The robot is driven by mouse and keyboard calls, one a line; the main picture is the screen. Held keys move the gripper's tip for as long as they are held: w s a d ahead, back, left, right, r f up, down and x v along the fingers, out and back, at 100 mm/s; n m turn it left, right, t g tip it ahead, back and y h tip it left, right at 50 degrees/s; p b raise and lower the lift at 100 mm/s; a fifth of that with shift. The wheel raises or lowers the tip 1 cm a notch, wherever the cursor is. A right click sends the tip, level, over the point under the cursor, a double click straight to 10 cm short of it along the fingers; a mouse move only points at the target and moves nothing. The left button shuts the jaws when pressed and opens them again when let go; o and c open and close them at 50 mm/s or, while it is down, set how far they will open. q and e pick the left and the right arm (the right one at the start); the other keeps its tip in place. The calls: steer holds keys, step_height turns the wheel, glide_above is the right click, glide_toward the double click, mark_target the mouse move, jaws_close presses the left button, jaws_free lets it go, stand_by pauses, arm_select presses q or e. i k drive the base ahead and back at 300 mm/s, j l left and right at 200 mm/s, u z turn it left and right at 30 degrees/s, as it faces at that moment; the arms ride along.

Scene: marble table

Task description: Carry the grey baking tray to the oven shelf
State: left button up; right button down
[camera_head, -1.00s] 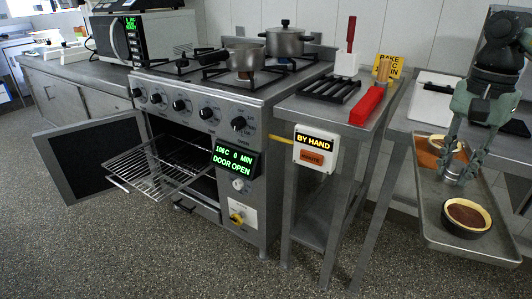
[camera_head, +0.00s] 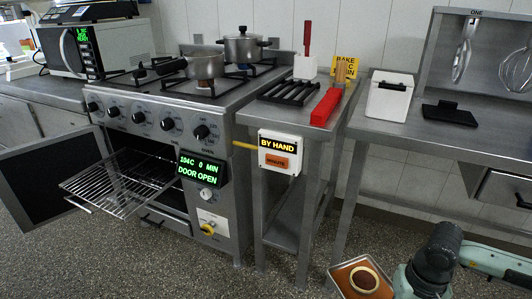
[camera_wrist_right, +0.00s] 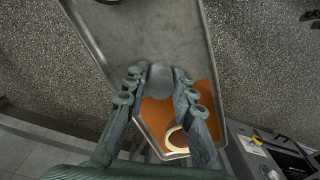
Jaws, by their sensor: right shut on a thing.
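The grey baking tray (camera_wrist_right: 165,35) fills the upper middle of the right wrist view. An orange-brown patch and a pale-rimmed dish (camera_wrist_right: 177,140) are at its lower end. In the head view only a corner of the tray (camera_head: 336,279) shows at the bottom edge, with the dish (camera_head: 364,279) on it. My right gripper (camera_wrist_right: 158,80) is shut on a grey upright piece at the tray's middle. In the head view my wrist hides its fingers. The oven shelf (camera_head: 112,187) is a wire rack, sticking out of the open oven. My left gripper is not in view.
The oven door (camera_head: 50,180) stands open at left. Pots (camera_head: 204,64) are on the hob above. A narrow side table (camera_head: 285,105) with a hand-switch box (camera_head: 282,152) stands right of the oven. Speckled floor in front is clear.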

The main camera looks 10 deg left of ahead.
mark_target(112, 184)
steer(key=i+j+z, duration=0.1)
steer(key=j, duration=1.5)
steer(key=i+j+z, duration=0.15)
steer(key=j, duration=1.45)
steer(key=i+j+z, duration=0.1)
steer(key=j, duration=1.5)
steer(key=i, duration=0.05)
